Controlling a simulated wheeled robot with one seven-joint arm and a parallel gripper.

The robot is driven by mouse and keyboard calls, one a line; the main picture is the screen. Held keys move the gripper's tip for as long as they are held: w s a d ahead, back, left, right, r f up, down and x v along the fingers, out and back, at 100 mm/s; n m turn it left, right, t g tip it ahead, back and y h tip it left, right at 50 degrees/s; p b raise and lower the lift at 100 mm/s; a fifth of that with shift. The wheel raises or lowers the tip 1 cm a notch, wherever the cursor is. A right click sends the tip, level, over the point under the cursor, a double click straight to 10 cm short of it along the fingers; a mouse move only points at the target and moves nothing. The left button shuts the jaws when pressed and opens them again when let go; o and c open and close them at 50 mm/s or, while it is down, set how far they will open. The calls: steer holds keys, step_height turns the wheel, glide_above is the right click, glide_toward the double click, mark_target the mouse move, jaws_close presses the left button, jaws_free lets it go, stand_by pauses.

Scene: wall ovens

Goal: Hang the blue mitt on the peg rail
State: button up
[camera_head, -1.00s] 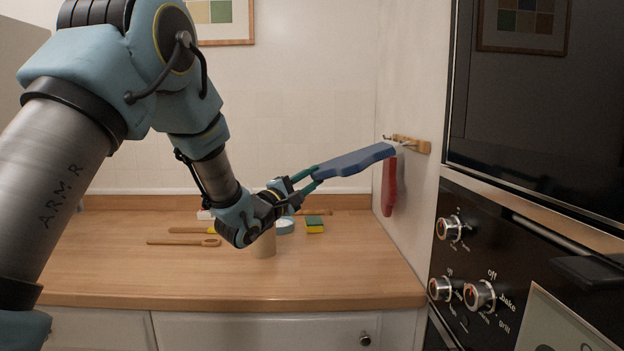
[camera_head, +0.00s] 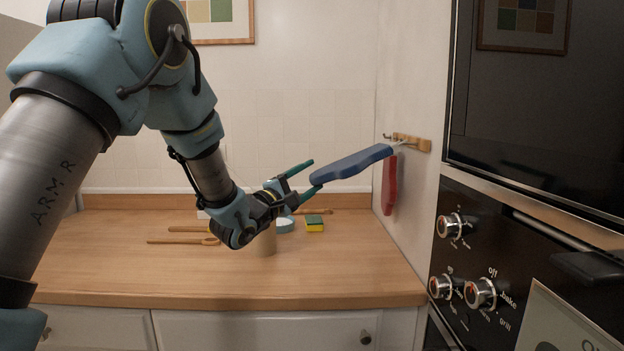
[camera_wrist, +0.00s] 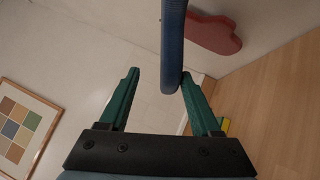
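The blue mitt (camera_head: 350,163) is stretched out, tilted up to the right, with a pale loop at its far end meeting the wooden peg rail (camera_head: 412,142) on the side wall. I cannot tell whether the loop is around a peg. My gripper (camera_head: 315,174) is open at the mitt's near end. In the wrist view the blue mitt (camera_wrist: 173,45) is seen edge-on. Its near end lies against or very close to the right finger and is apart from the left one. The rail is not in the wrist view.
A red mitt (camera_head: 389,185) hangs below the rail; it also shows in the wrist view (camera_wrist: 214,33). The oven (camera_head: 530,210) stands close on the right.

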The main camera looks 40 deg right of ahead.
steer(key=b+v, duration=0.3)
steer(key=v, duration=0.7)
steer(key=w+a+f+m+t+y, duration=0.1)
steer(key=w+a+f+t+y, duration=0.1)
steer(key=w+a+f+y, duration=0.45)
steer(key=w+a+f+t+y, duration=0.1)
steer(key=w+a+t+y, duration=0.15)
steer(key=a, duration=0.65)
steer(key=w+a+f+m+t+y, duration=0.1)
steer(key=w+a+f+t+y, duration=0.1)
steer(key=w+a+f+y, duration=0.4)
steer(key=s+a+f+m+g+y, duration=0.1)
steer(key=s+a+f+g+y, duration=0.15)
steer(key=a, duration=0.55)
steer(key=s+a+f+g+y, duration=0.1)
steer(key=s+a, duration=0.2)
steer(key=a, duration=0.5)
steer(key=s+a+f+m+g+y, duration=0.2)
steer(key=s+a, duration=0.6)
steer(key=s, duration=0.4)
steer(key=m+g, duration=0.1)
steer(key=g, duration=0.1)
steer(key=shift+a+f+g, duration=0.25)
steer(key=shift+a+g, duration=0.05)
steer(key=shift+a, duration=0.1)
steer(key=shift+w, duration=0.1)
steer(key=shift+c, duration=0.2)
